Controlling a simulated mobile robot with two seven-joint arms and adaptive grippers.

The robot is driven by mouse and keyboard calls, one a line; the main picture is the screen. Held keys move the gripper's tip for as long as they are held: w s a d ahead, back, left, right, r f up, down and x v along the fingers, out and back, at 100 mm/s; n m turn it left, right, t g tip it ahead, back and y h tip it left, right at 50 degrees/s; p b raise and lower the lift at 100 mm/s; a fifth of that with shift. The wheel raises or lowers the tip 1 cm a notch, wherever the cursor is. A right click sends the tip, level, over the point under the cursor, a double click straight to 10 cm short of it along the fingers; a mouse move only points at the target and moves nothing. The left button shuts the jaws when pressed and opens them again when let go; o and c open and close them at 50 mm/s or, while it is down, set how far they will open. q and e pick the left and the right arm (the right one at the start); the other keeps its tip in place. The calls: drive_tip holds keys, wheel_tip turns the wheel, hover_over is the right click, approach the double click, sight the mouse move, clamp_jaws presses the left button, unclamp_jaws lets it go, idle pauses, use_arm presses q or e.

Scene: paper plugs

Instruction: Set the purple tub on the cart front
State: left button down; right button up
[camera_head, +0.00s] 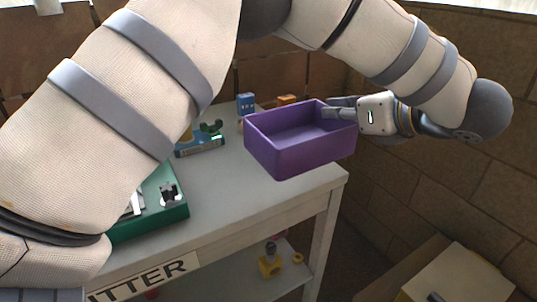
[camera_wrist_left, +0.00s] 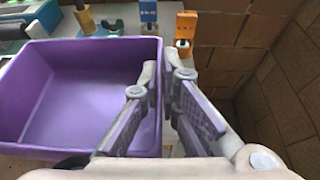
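The purple tub (camera_head: 275,155) is an open rectangular box, seen over the right end of the grey cart top (camera_head: 225,205). It looks empty and roughly level; I cannot tell whether its base touches the cart. My left gripper (camera_head: 340,106) is at the tub's right wall, one finger inside and one outside. In the left wrist view, the fingertips (camera_wrist_left: 163,62) close in on the wall of the tub (camera_wrist_left: 55,95). The cart's edge bears a partly hidden label (camera_head: 145,280). My right gripper is not in view.
Behind the tub stand a blue block (camera_head: 246,103) and an orange block (camera_head: 287,100). A blue-green item (camera_head: 200,145) and a green case (camera_head: 150,215) lie left on the cart. A yellow part (camera_head: 270,265) sits on the lower shelf. A brick wall (camera_head: 460,180) is at right.

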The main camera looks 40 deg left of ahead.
use_arm(q)
drive_tip(key=w+a+f, duration=0.1)
drive_tip(key=a+f, duration=0.1)
drive_tip(key=w+a+f, duration=0.2)
drive_tip(key=a, duration=0.1)
drive_tip(key=w+a+f, duration=0.1)
drive_tip(key=a+f, duration=0.1)
drive_tip(key=shift+w+a+f+b, duration=0.2)
drive_tip(key=shift+a+b, duration=0.1)
drive_tip(key=shift+b, duration=0.1)
drive_tip(key=f, duration=0.2)
drive_tip(key=a+f, duration=0.1)
drive_tip(key=w+a+f, duration=0.1)
drive_tip(key=f, duration=0.1)
drive_tip(key=shift+f+b, duration=0.3)
drive_tip(key=shift+r, duration=0.1)
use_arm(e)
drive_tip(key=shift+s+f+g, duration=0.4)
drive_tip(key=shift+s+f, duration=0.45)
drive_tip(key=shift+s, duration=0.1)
use_arm(q)
drive_tip(key=c, duration=1.8)
unclamp_jaws()
drive_tip(key=shift+f, duration=0.2)
